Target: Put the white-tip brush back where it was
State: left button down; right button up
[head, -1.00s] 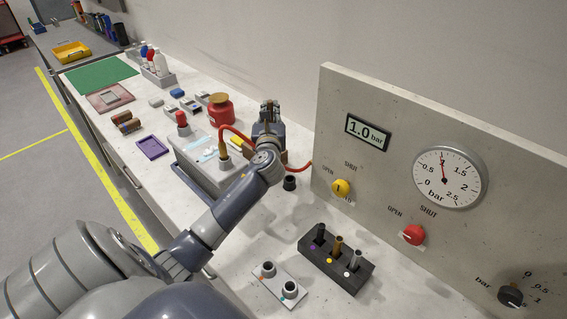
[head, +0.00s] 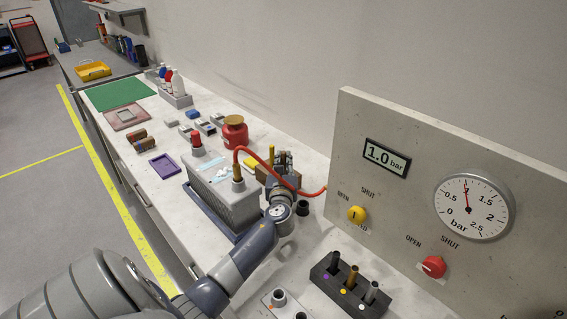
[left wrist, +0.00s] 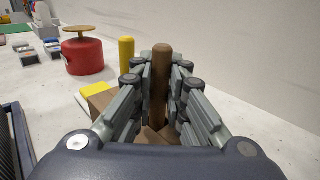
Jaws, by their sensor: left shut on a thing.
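My left gripper (head: 283,158) is at the back of the bench, behind the grey box. In the left wrist view its fingers (left wrist: 160,72) are shut around an upright brown handle (left wrist: 161,62), which looks like the brush. The brush's tip is hidden below, so I cannot see its colour. A brown wooden block (left wrist: 99,98) lies just below the fingers, partly covered by them. A yellow handle (left wrist: 127,53) stands upright beside the left fingers. Whether the held brush sits in the block I cannot tell. My right gripper is in neither view.
A red can (head: 235,134) stands left of the gripper. The grey box (head: 226,203) with a red hose (head: 310,190) is in front. The gauge panel (head: 400,150) rises to the right. A dark holder (head: 345,285) with several pegs stands nearer.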

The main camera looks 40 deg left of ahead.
pick_arm(q)
jog(key=shift+f, duration=0.25)
jog(key=c, duration=1.8)
grip_release()
jog(key=shift+o, duration=1)
jog(key=shift+r, duration=0.25)
jog(key=v, duration=1.2)
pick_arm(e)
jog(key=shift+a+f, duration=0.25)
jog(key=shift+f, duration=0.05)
pick_arm(q)
jog(key=shift+r, duration=0.1)
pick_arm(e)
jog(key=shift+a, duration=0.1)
